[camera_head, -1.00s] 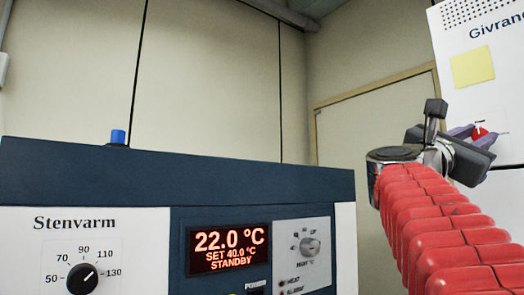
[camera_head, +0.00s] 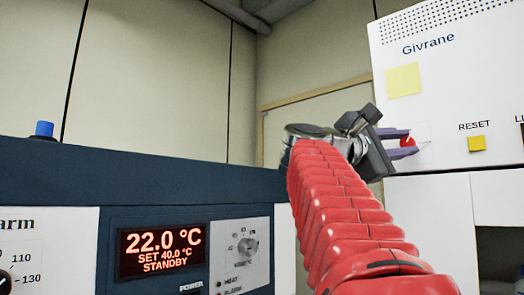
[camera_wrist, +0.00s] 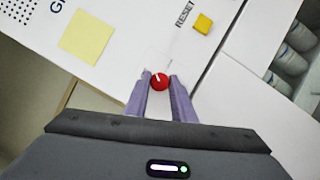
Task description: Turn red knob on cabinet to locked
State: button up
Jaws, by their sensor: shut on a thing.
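The red knob (camera_head: 407,142) is on the front of the white Givrane cabinet (camera_head: 440,95), near the panel's lower left. It has a white pointer line, which shows in the wrist view on the knob (camera_wrist: 159,81). My gripper (camera_head: 404,141) reaches the cabinet from the left, its purple fingers on either side of the knob. In the wrist view my gripper (camera_wrist: 160,87) is shut on the knob, one finger at each side. The position markings around the knob are too small or hidden to read.
A yellow RESET button (camera_head: 477,143) is right of the knob, and a yellow note (camera_head: 404,79) is above it. The dark blue Stenvarm unit (camera_head: 140,190) with its display (camera_head: 160,250) stands at left. Glass-like vessels (camera_wrist: 290,62) show beside the cabinet front in the wrist view.

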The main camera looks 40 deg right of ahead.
jog(key=m+y, duration=0.2)
jog(key=m, duration=0.3)
jog(key=m+t+y, duration=0.1)
jog(key=m+y, duration=0.1)
jog(key=m, duration=0.2)
jog(key=shift+m, duration=0.4)
jog(key=shift+t, duration=0.3)
dwell(0.3)
jog(key=o, duration=1.1)
jog(key=shift+r, duration=0.15)
jog(key=shift+c, duration=0.2)
jog(key=shift+a+r, duration=0.1)
jog(key=shift+a, duration=0.05)
jog(key=v, duration=0.7)
